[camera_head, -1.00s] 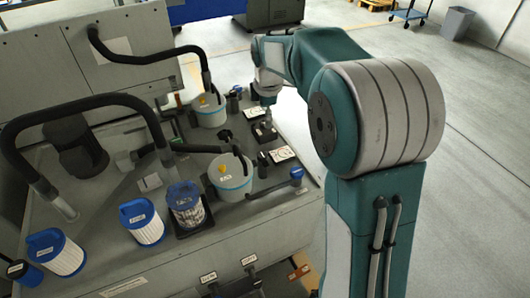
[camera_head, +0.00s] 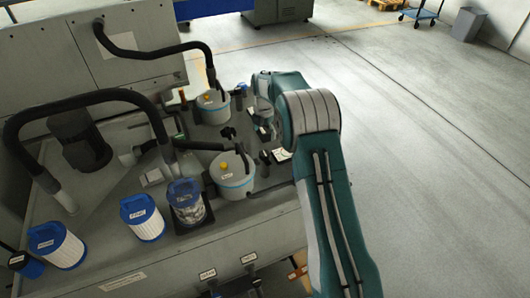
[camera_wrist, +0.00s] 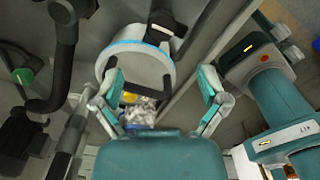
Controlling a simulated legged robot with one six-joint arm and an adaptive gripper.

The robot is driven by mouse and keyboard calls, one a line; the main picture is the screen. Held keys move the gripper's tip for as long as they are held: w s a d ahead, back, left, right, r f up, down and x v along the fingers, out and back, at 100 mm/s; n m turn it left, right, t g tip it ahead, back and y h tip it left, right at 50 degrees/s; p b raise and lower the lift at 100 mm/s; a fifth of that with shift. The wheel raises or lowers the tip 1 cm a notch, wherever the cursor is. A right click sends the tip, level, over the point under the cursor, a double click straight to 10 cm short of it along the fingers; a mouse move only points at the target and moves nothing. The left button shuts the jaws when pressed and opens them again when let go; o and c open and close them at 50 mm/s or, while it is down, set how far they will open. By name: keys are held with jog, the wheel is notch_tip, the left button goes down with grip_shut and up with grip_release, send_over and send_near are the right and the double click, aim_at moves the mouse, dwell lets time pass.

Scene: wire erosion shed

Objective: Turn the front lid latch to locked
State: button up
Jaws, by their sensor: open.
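The front pot (camera_head: 233,178), pale with a blue band and a yellow mark on top, stands on the machine deck beside a black fitting (camera_head: 244,151). I cannot make out which part is the lid latch or how it is turned. In the wrist view, a round pale pot with a blue rim (camera_wrist: 138,62) lies beyond my gripper (camera_wrist: 158,94). A black bar and a yellow spot show between the fingers. My gripper is open, its fingers spread wide, with nothing held. In the head view my arm hides most of the gripper.
A rear pot (camera_head: 213,107) stands behind. Blue-capped filters (camera_head: 142,218) and a clear filter jar (camera_head: 187,203) stand at the front left. Black hoses (camera_head: 95,97) arch over the deck. The floor (camera_head: 430,150) at the right is clear.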

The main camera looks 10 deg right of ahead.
aim_at(264, 153)
notch_tip(264, 153, down, 10)
dwell(0.4)
jog(key=c, duration=1.1)
